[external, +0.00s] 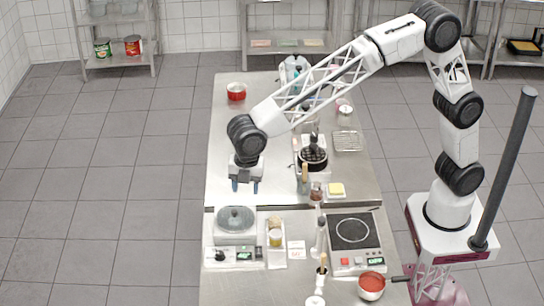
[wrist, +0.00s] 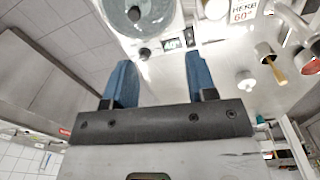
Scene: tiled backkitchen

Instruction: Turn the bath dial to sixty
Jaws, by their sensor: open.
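The bath (external: 222,238) is a white unit with a round grey lid at the front left of the bench. Its black dial (external: 219,256) is on the front panel, left of a small lit display (external: 244,254). The dial's setting is too small to read. My gripper (external: 245,187) is open and empty, pointing down above the bench behind the bath, apart from it. In the wrist view the blue fingers (wrist: 158,62) are spread, with the bath's round lid (wrist: 160,12) beyond them. A small dark knob (wrist: 144,53) and the display (wrist: 172,43) show between the fingertips.
A card reading HERB 60° (wrist: 243,10) stands right of the bath; it also shows in the external view (external: 297,250). The bench left of my gripper is clear.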

